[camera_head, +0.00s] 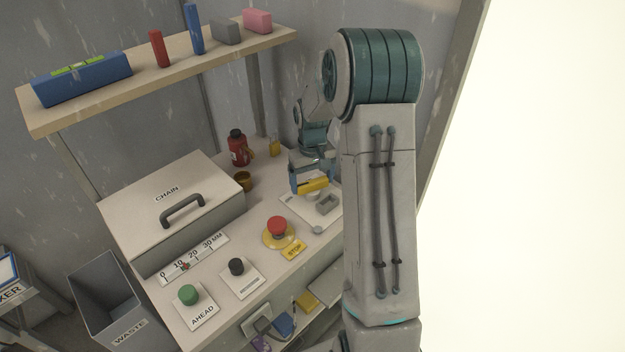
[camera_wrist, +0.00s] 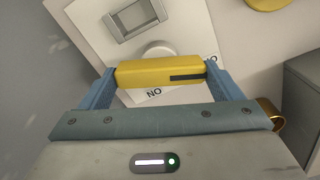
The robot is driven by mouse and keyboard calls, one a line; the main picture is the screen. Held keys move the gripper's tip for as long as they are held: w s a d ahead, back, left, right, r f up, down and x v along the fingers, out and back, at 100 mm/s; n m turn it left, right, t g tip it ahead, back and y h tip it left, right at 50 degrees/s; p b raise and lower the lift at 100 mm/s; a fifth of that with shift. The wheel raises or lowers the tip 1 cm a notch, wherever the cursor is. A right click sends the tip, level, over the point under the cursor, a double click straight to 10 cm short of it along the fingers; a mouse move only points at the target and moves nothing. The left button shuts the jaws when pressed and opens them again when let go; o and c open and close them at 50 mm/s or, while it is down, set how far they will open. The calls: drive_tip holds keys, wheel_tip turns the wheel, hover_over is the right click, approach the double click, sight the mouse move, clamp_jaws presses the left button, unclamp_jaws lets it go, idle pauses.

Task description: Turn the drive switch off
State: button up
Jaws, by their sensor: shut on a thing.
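My gripper (camera_head: 311,187) is shut on a yellow bar (camera_wrist: 168,72) with a dark stripe at one end; its two blue fingers press on the bar's ends. The bar also shows in the head view (camera_head: 314,186). Behind it is a white plate (camera_head: 295,208) with a grey square fitting (camera_head: 327,204), which also shows in the wrist view (camera_wrist: 137,18). A pale round part (camera_wrist: 158,48) is partly hidden behind the bar. No part is readably marked as the drive switch.
A red stop button (camera_head: 277,226) on a yellow base, a black knob (camera_head: 236,266) and a green AHEAD button (camera_head: 188,294) stand on the bench. A red bottle (camera_head: 238,149) and brown cup (camera_head: 243,181) stand behind. A shelf (camera_head: 160,75) hangs above.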

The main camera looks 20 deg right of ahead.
sight(312, 181)
drive_tip(key=shift+w+r+n, duration=0.1)
drive_tip(key=shift+n, duration=2)
drive_tip(key=o, duration=0.8)
wheel_tip(312, 181, up, 14)
drive_tip(key=shift+f, duration=0.1)
drive_tip(key=shift+a, duration=0.1)
